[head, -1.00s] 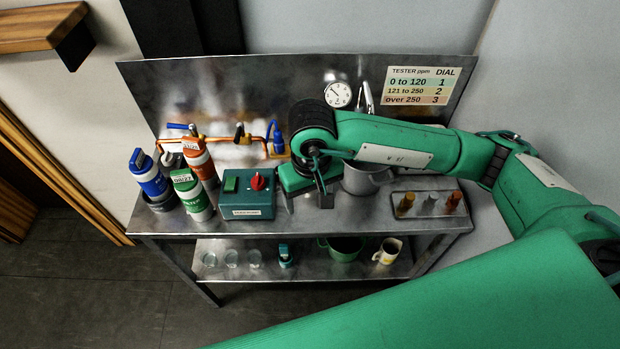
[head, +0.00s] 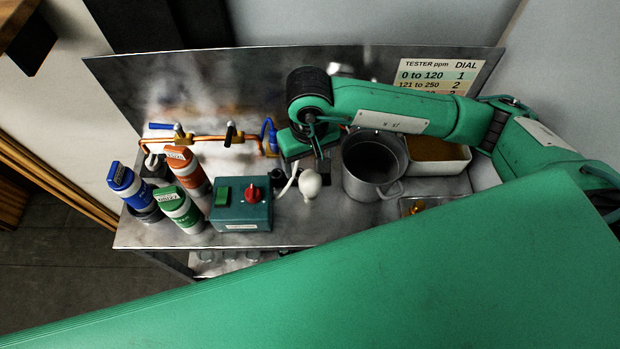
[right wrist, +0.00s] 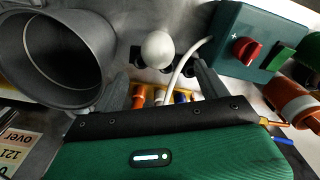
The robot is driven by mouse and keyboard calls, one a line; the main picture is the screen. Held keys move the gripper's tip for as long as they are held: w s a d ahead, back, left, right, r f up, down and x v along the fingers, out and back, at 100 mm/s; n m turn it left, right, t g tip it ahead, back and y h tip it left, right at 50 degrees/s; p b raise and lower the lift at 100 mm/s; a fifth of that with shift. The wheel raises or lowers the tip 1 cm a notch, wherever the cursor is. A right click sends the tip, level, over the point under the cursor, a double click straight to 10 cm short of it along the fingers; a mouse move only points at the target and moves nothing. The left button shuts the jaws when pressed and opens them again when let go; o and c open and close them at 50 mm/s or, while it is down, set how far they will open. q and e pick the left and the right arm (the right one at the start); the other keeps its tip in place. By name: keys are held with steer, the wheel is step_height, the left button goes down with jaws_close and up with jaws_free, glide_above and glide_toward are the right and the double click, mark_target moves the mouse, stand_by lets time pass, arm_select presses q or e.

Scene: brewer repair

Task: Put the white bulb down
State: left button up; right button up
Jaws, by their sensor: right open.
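The white bulb (head: 310,184) is at the bench top, between the green control box and the grey metal pot. It also shows in the right wrist view (right wrist: 158,49), just past my fingertips and between their lines. My right gripper (head: 307,165) is open, close behind the bulb in the head view. In the right wrist view the two fingers (right wrist: 161,82) stand apart with nothing clasped between them. I cannot tell whether the bulb touches a finger. My left gripper is not in view.
A green box with a red dial (head: 241,204) stands left of the bulb, a white hose (head: 288,185) beside it. The grey pot (head: 391,184) stands close on the right. Several canisters (head: 177,207) are at the left. A tray (head: 460,164) is behind the pot.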

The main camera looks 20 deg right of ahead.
mark_target(310, 175)
step_height(310, 175, down, 6)
steer(key=shift+w+f+p, duration=0.1)
steer(key=shift+p, duration=0.7)
steer(key=shift+s+f+p, duration=0.2)
steer(key=shift+f+p, duration=0.1)
steer(key=shift+p, duration=0.15)
step_height(310, 175, down, 4)
steer(key=shift+w+d+p, duration=0.15)
steer(key=shift+p, duration=1)
steer(key=shift+f, duration=0.35)
steer(key=shift+c, duration=0.4)
steer(key=c, duration=1)
